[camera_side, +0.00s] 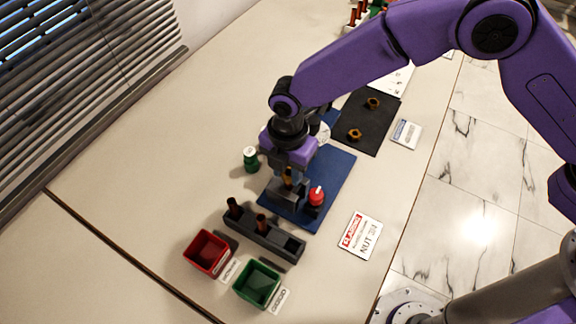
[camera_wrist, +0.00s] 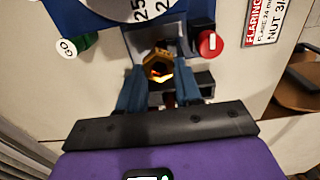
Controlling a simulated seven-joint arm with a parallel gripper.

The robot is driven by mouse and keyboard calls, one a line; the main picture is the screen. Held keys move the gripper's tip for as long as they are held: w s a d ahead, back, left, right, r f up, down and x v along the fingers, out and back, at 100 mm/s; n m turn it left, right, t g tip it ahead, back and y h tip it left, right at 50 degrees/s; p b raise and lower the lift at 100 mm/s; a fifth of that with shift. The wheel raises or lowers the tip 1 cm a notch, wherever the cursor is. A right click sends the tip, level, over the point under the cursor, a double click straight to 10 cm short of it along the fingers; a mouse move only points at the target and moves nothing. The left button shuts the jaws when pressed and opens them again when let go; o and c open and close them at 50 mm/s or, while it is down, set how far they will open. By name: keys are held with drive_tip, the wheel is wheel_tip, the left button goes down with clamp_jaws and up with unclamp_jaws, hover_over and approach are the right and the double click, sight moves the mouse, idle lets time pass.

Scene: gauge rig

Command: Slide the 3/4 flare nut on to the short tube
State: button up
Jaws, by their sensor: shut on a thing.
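My gripper (camera_side: 287,187) is over the blue base of the rig (camera_side: 336,172). It is shut on a brass-coloured hex nut (camera_side: 287,175), which also shows between the blue fingers of my gripper (camera_wrist: 160,75) in the wrist view, as a nut (camera_wrist: 158,66) with its bore facing the camera. Two brown tubes stand upright in a dark rack, the left tube (camera_side: 235,207) and the middle tube (camera_side: 262,222). I cannot tell which tube is the short one, or whether a tube is under the nut; my gripper hides that spot.
A red knob (camera_side: 316,195) and a green GO button (camera_side: 250,158) flank my gripper. A red bin (camera_side: 208,253) and a green bin (camera_side: 257,284) stand at the front. Two other nuts lie on a black mat (camera_side: 378,130). A NUT 3/4 sign (camera_side: 360,234) lies right.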

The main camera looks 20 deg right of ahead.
drive_tip(key=shift+f, duration=0.25)
idle(0.4)
drive_tip(key=o, duration=1.1)
wheel_tip(320, 180, up, 17)
drive_tip(key=shift+r, duration=0.2)
